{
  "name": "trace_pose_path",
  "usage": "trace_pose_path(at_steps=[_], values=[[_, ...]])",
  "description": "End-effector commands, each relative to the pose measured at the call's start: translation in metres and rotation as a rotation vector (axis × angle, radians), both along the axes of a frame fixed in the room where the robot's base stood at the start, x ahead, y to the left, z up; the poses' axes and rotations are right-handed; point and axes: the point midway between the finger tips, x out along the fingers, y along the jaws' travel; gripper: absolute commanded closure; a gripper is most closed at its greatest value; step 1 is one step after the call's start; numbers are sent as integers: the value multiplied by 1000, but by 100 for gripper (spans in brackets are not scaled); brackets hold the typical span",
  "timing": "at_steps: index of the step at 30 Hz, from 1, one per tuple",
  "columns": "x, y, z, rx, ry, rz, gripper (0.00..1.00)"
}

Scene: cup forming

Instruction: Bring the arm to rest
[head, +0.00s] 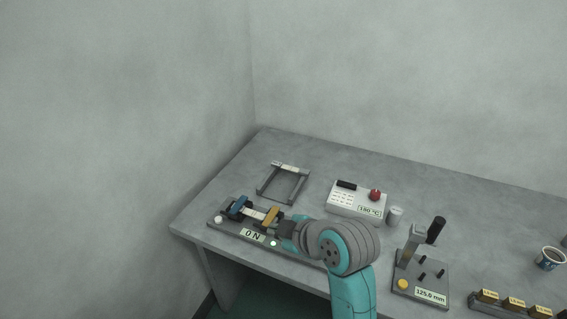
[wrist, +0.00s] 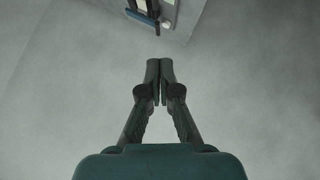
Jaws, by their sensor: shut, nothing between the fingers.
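My gripper (wrist: 159,68) is shut, its two fingertips together with nothing between them in the wrist view. In the head view my teal and grey arm reaches in from the bottom over the bench front, its end beside the force device, and the fingers are hard to make out there. The force device (head: 222,225) has a blue jaw (head: 238,206), a yellow jaw (head: 271,216) and a display reading 0 N. My arm hides its right part. Part of a device with a blue bar (wrist: 143,21) shows at the top of the wrist view.
The grey bench (head: 335,165) also holds a U-shaped frame (head: 284,182), a white control box (head: 350,199) with a red knob, a small grey cylinder (head: 394,216), a gauge stand (head: 420,275) reading 125.0 mm, a rack of labelled blocks (head: 513,305) and a cup (head: 550,258). Walls stand behind and left.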

Motion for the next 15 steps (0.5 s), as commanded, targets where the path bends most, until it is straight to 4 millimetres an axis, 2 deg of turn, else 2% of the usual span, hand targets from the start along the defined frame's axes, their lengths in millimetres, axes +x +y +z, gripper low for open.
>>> trace_pose_path(at_steps=[5,8,15], values=[[-2,-3,-8,9,6,-18,100],[-7,-12,-26,36,17,-66,100],[-35,-48,-86,139,43,-255,100]])
